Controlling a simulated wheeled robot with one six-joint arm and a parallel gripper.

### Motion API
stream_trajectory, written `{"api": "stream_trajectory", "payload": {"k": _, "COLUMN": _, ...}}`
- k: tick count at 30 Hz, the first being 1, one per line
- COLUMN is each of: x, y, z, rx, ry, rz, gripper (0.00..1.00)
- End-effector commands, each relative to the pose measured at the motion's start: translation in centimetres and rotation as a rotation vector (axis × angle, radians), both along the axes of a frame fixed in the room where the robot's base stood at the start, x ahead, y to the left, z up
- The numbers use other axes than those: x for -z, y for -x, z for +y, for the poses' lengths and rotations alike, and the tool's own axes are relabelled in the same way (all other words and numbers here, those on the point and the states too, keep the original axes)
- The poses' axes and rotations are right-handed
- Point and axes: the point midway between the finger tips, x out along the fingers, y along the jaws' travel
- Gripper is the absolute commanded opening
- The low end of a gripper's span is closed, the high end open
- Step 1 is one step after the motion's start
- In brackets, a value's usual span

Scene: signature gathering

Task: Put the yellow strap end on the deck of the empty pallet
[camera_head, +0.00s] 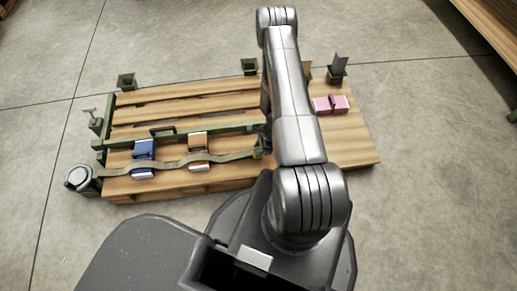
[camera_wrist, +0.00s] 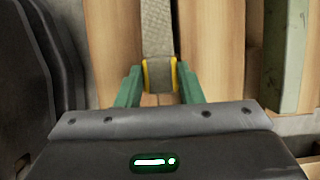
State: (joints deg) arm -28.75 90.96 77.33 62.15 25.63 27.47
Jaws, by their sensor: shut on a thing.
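My gripper (camera_wrist: 160,82) has green fingers shut on the yellow-edged strap end (camera_wrist: 159,72) in the wrist view. The grey-brown webbing runs up and away from it, with wooden boards beneath. In the head view the strap (camera_head: 178,162) runs in waves from a round drum (camera_head: 78,177) at the left, over a blue block (camera_head: 144,158) and an orange-brown block (camera_head: 198,148), to my gripper, which is mostly hidden behind my arm. The wooden deck (camera_head: 185,103) has bare boards at the back. I cannot tell whether the strap end touches the boards.
A green rail (camera_head: 212,132) with a dark handle (camera_head: 162,130) crosses the deck. Green posts stand along the edges, one at the back left (camera_head: 126,80). Pink blocks (camera_head: 330,104) lie on the right. Other wooden structures (camera_head: 488,28) show at the upper corners. Open concrete floor surrounds the deck.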

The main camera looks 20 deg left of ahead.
Motion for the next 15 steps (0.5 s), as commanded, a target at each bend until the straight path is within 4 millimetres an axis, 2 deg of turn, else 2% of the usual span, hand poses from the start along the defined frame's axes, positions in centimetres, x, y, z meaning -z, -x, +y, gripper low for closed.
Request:
{"api": "stream_trajectory", "payload": {"k": 7, "x": 0.33, "y": 0.0, "z": 0.01, "rx": -0.001, "ry": 0.0, "rz": 0.0, "gripper": 0.1}}
{"api": "stream_trajectory", "payload": {"k": 8, "x": 0.22, "y": 0.0, "z": 0.0, "rx": -0.001, "ry": 0.0, "rz": 0.0, "gripper": 0.38}}
{"api": "stream_trajectory", "payload": {"k": 10, "x": 0.15, "y": 0.01, "z": -0.01, "rx": -0.001, "ry": 0.0, "rz": 0.0, "gripper": 0.52}}
{"api": "stream_trajectory", "payload": {"k": 11, "x": 0.15, "y": 0.01, "z": -0.01, "rx": -0.001, "ry": 0.0, "rz": 0.0, "gripper": 0.56}}
{"api": "stream_trajectory", "payload": {"k": 15, "x": 0.15, "y": 0.01, "z": 0.0, "rx": -0.001, "ry": 0.0, "rz": 0.0, "gripper": 0.56}}
